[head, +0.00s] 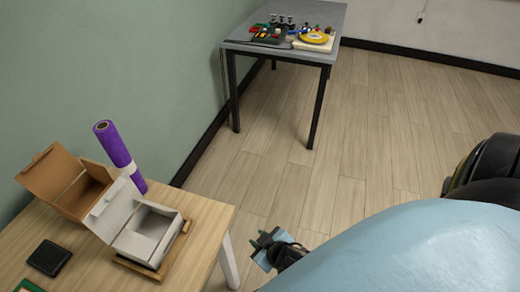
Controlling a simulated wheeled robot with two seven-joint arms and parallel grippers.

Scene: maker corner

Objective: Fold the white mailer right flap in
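The white mailer (118,210) stands open on a wooden tray (133,266) at the right side of the wooden table. Its lid leans back to the upper left, and its inside looks empty. A narrow strip shows along its right edge, but at this size I cannot tell how the right flap lies. My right gripper (259,238) is to the right of the table edge, apart from the mailer, over the floor in the picture. Its two fingertips look spread with nothing between them. My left gripper is not in view.
A black flat item (49,258) lies at the left. A grey table (270,49) with small parts is farther back. Floor between the tables is clear.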

